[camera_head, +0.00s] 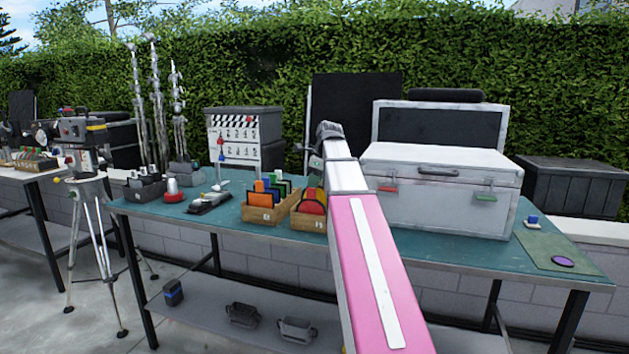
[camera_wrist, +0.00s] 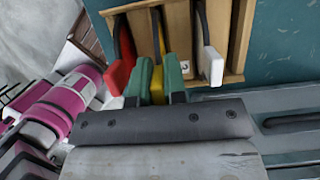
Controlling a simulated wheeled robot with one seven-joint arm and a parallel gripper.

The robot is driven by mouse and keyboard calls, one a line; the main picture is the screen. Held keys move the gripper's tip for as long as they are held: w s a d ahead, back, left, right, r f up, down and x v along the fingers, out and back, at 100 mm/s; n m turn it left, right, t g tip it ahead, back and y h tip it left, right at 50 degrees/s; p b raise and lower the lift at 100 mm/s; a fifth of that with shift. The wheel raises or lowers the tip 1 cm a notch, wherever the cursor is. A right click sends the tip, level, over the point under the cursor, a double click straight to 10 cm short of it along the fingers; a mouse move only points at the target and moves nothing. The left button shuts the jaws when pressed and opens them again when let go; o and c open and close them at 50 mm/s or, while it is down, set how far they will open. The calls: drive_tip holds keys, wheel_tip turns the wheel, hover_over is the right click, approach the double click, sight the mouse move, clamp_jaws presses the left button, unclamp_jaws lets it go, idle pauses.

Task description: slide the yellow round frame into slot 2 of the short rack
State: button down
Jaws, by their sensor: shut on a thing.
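My gripper (camera_wrist: 158,84) shows in the wrist view with green finger pads, shut on the yellow tab of the yellow round frame (camera_wrist: 157,87). The frame's dark edge (camera_wrist: 157,35) runs along the wooden rack (camera_wrist: 243,40), between a red-tabbed frame (camera_wrist: 119,72) on the left and a white-tabbed one (camera_wrist: 212,66) on the right. I cannot tell how deep it sits. In the head view the small wooden rack (camera_head: 308,223) holds a red round frame (camera_head: 312,207), with yellow showing behind it. My arm hides my gripper there.
Another wooden rack (camera_head: 262,214) with several coloured frames stands just left. A big silver case (camera_head: 440,190) stands close on the right. A clapperboard (camera_head: 233,140) is behind. A green mat (camera_head: 545,248) with a purple disc (camera_head: 563,261) lies at the right end of the table.

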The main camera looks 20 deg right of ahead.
drive_tip(key=shift+f, duration=1.45)
drive_tip(key=c, duration=1.1)
unclamp_jaws()
drive_tip(key=shift+r, duration=0.1)
drive_tip(key=v, duration=1)
drive_tip(key=shift+d+r, duration=0.15)
drive_tip(key=shift+r, duration=0.2)
